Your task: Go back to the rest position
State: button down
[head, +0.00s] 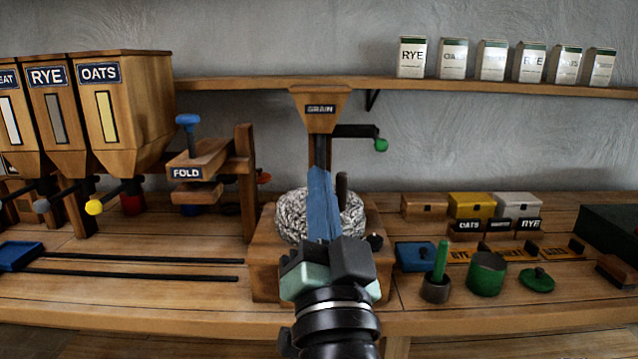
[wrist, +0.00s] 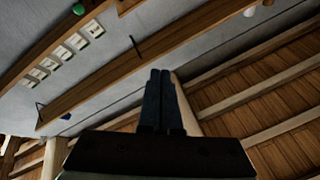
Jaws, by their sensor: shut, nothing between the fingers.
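My gripper (head: 321,178) is in the middle of the head view, raised in front of the grain mill, with its blue fingers pointing up. In the wrist view the fingers of my gripper (wrist: 160,75) lie together with nothing between them. Behind it stands the mill, with a wooden hopper (head: 320,112) labelled GRAIN and a speckled grey millstone (head: 294,215) on a wooden base. My gripper and wrist hide the middle of the stone and part of the base. I cannot tell the exact gap between my fingers and the mill.
Wooden bins (head: 120,110) and a FOLD press (head: 200,160) stand at left. Two dark rails (head: 150,259) run along the bench. A green pot (head: 486,273), a pestle cup (head: 436,288) and small boxes (head: 471,205) sit at right. A wall shelf (head: 240,84) holds several cartons. Ceiling beams fill the wrist view's right.

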jog(key=s+r+n+t+h, duration=0.2)
jog(key=s+r+n+t, duration=0.25)
jog(key=s+r, duration=0.9)
notch_tip(320, 180, up, 18)
jog(key=p, duration=1.5)
jog(key=shift+a+n, duration=0.15)
jog(key=shift+n, duration=0.3)
